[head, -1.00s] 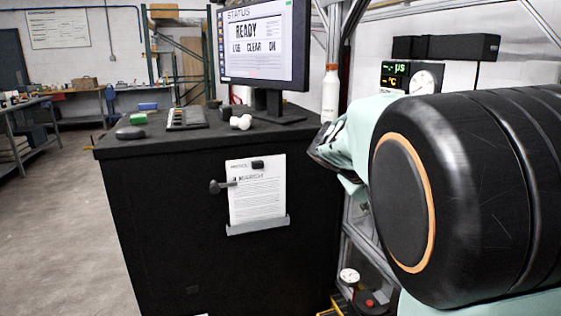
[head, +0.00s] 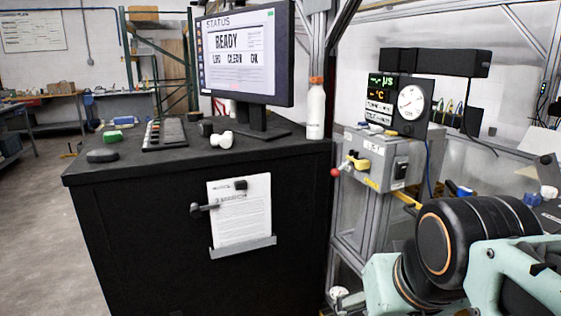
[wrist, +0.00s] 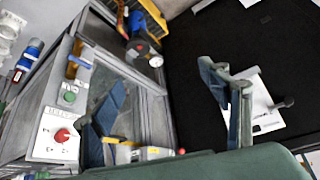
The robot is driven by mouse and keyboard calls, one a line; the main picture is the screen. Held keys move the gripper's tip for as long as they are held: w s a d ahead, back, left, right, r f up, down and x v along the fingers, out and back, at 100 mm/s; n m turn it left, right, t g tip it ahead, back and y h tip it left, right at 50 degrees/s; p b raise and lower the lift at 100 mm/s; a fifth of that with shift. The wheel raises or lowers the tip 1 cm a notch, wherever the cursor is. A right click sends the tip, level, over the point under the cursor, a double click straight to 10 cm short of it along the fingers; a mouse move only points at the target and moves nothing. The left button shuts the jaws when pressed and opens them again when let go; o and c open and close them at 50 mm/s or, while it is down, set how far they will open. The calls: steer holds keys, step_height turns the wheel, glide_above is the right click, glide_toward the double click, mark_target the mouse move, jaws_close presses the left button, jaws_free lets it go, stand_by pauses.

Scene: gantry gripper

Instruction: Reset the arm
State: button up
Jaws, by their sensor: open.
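My gripper (wrist: 162,76) shows in the wrist view with its two dark blue fingers spread wide and nothing between them. In the head view my arm is folded at the lower right, and I cannot make out the gripper there. The grey box (head: 372,147) stands behind the arm, with its yellow handle (head: 357,163) and a red ball knob (head: 335,173) on its left side.
A black cabinet (head: 140,215) fills the middle, with a clipboard sheet (head: 240,212) on its front. On top stand a monitor (head: 240,55) reading "READY" and a white bottle (head: 316,112). The left floor is clear.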

step_height(320, 180, up, 15)
steer(key=s+a+p, duration=0.1)
steer(key=p, duration=1.6)
steer(key=shift+s+r+g, duration=0.15)
steer(key=shift+s+g, duration=0.15)
